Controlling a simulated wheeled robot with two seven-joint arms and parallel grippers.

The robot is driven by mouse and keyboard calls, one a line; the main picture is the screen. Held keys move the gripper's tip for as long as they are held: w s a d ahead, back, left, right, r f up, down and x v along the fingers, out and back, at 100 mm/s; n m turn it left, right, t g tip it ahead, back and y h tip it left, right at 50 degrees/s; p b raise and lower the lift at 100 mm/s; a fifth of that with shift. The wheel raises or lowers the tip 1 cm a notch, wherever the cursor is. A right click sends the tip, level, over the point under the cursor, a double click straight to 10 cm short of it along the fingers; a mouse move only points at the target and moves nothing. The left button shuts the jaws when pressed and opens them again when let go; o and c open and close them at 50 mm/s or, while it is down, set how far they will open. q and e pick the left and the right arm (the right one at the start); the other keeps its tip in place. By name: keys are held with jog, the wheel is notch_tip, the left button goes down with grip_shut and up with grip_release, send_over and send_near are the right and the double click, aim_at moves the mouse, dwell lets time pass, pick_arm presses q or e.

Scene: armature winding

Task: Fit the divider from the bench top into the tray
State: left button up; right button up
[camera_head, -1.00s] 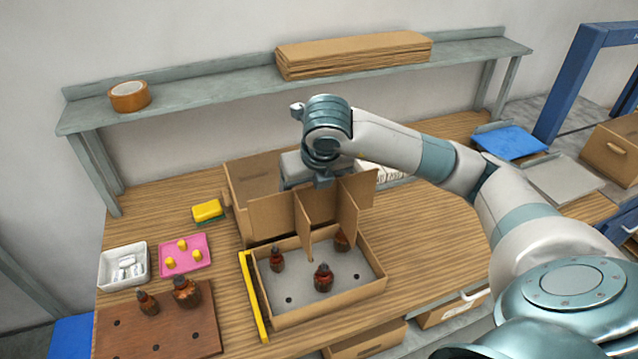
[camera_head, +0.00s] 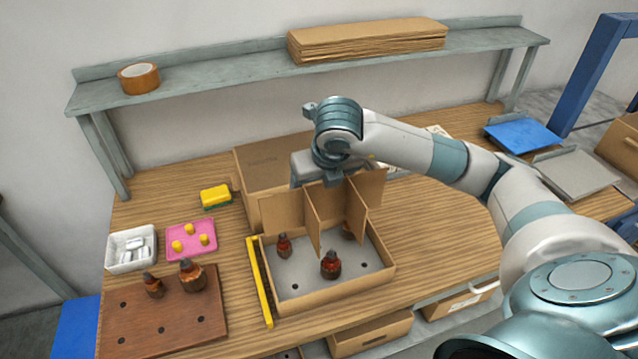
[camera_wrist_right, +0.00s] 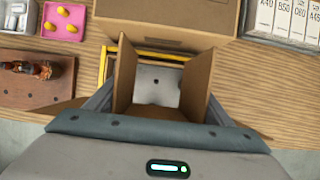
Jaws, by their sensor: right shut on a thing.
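My right gripper (camera_head: 333,181) is shut on the top of the brown cardboard divider (camera_head: 313,212). The divider is a long panel with crossing panels, upright over the rear part of the open cardboard tray (camera_head: 340,302). Its lower edges overlap the tray in the picture; I cannot tell whether they touch its floor. In the right wrist view the divider's panels (camera_wrist_right: 125,77) stand over the grey tray floor (camera_wrist_right: 158,84). In the tray stand dark red-brown armatures (camera_head: 331,264), another at the left (camera_head: 284,245), and one at the back partly hidden by the divider. My left gripper is out of view.
A closed cardboard box (camera_head: 272,163) stands behind the tray. A yellow strip (camera_head: 261,285) lies along its left side. A brown board with two armatures (camera_head: 165,320), a pink tray (camera_head: 190,252) and a white bin (camera_head: 131,265) are left. Bench right of the tray is clear.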

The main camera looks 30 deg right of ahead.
notch_tip(320, 180, down, 10)
jog(key=b, duration=0.4)
jog(key=shift+f, duration=0.15)
dwell(0.5)
jog(key=shift+f+b, duration=0.7)
jog(key=shift+b, duration=0.15)
